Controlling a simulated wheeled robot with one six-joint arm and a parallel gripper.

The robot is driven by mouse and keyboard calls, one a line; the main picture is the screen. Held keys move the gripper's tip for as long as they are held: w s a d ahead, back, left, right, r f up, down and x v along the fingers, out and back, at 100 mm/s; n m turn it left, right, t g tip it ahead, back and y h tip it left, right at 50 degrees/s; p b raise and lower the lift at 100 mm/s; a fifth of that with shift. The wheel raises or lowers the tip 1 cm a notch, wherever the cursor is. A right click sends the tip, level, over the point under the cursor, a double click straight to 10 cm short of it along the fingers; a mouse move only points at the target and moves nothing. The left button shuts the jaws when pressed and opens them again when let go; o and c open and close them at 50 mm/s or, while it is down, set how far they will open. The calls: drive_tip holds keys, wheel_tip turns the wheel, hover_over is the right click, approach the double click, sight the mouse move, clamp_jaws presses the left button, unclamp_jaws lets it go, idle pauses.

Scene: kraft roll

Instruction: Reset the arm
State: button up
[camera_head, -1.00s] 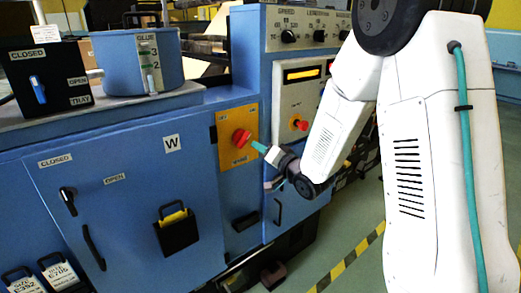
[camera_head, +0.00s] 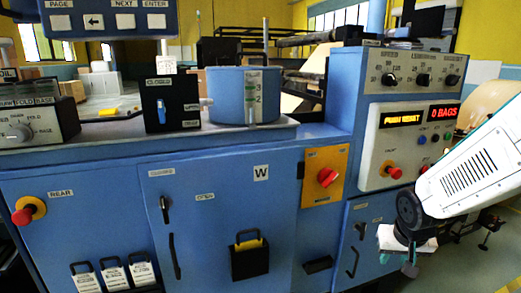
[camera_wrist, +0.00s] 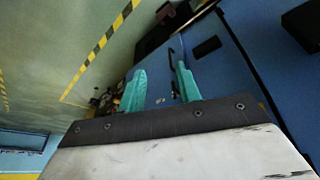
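My arm comes in from the right of the head view, and my gripper (camera_head: 409,268) points down in front of the lower right of the blue machine. The wrist view shows its two teal fingers (camera_wrist: 160,88) apart with nothing between them. A red rotary knob (camera_head: 328,178) sits on an orange plate (camera_head: 312,195), left of my gripper and clear of it. The grey control panel (camera_head: 372,174) has lit displays reading "PUSH RESET" (camera_head: 402,118) and "0 BAGS" (camera_head: 444,112).
The blue cabinet door (camera_head: 215,225) has black handles and a pocket (camera_head: 249,260). Another red button (camera_head: 24,215) is at the left. A blue glue pot (camera_head: 243,95) and black switch box (camera_head: 170,103) stand on top. The wrist view shows open floor (camera_wrist: 60,60) with striped tape.

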drive_tip(key=s+a+r+n+g, duration=0.1)
drive_tip(key=s+a+r, duration=0.2)
drive_tip(key=s+r, duration=0.4)
drive_tip(key=s+a+r+n+g+y, duration=0.1)
drive_tip(key=s+a+r, duration=0.2)
drive_tip(key=s+r, duration=0.4)
drive_tip(key=s, duration=0.8)
drive_tip(key=shift+r, duration=0.2)
